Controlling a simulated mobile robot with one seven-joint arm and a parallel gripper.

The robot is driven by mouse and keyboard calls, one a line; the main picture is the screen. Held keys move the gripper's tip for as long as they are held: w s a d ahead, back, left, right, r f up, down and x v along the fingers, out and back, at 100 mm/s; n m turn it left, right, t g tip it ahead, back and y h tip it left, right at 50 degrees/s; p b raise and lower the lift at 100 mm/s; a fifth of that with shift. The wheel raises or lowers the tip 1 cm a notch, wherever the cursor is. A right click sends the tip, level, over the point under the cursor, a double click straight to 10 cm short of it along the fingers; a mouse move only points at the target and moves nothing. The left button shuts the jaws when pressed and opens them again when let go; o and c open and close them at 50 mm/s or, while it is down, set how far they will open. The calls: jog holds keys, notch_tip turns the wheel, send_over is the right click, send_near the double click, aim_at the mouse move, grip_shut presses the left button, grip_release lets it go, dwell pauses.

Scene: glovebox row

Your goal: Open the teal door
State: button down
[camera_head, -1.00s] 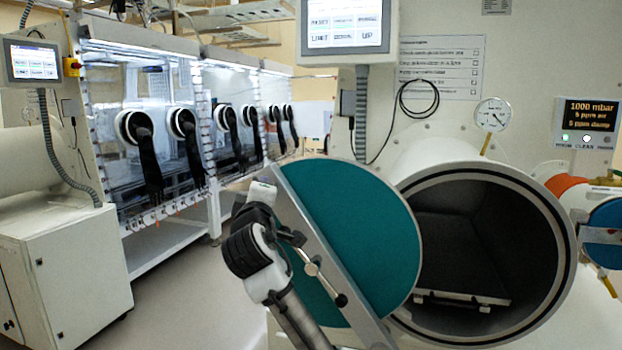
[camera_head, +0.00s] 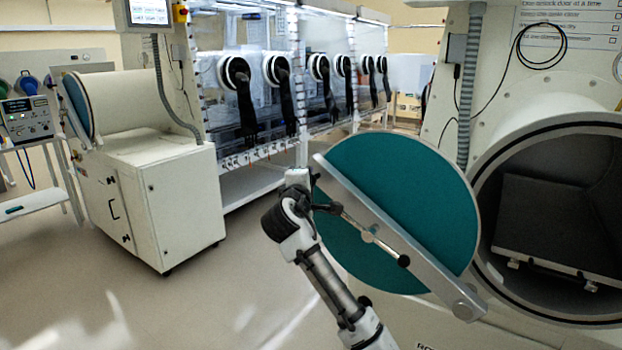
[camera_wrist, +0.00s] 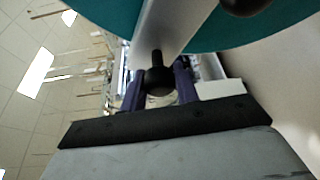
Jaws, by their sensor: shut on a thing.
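The teal door (camera_head: 415,190) is a round disc with a grey metal bar (camera_head: 440,285) slanting across its face. It stands swung out to the left of the round chamber opening (camera_head: 560,215), whose dark inside is exposed. A thin handle rod (camera_head: 385,246) with a black ball end (camera_head: 403,261) is mounted at the bar. My gripper (camera_head: 328,208) is at the rod's upper left end. In the wrist view, my gripper's purple fingers (camera_wrist: 160,90) are closed around a black knob (camera_wrist: 157,78), with the teal door (camera_wrist: 105,18) and bar just beyond.
A tray (camera_head: 550,262) lies inside the chamber. A white cabinet (camera_head: 165,205) with another cylindrical chamber (camera_head: 125,105) stands at left. A glovebox row with black gloves (camera_head: 245,100) runs behind. The floor (camera_head: 150,305) at the front left is clear.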

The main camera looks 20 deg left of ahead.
jog(key=c, duration=1.1)
grip_release()
jog(key=shift+o, duration=0.2)
jog(key=s+d+b, duration=0.1)
jog(key=s+b, duration=0.2)
jog(key=s, duration=1)
jog(key=shift+s+d+r+b, duration=0.3)
jog(key=shift+s+b, duration=0.1)
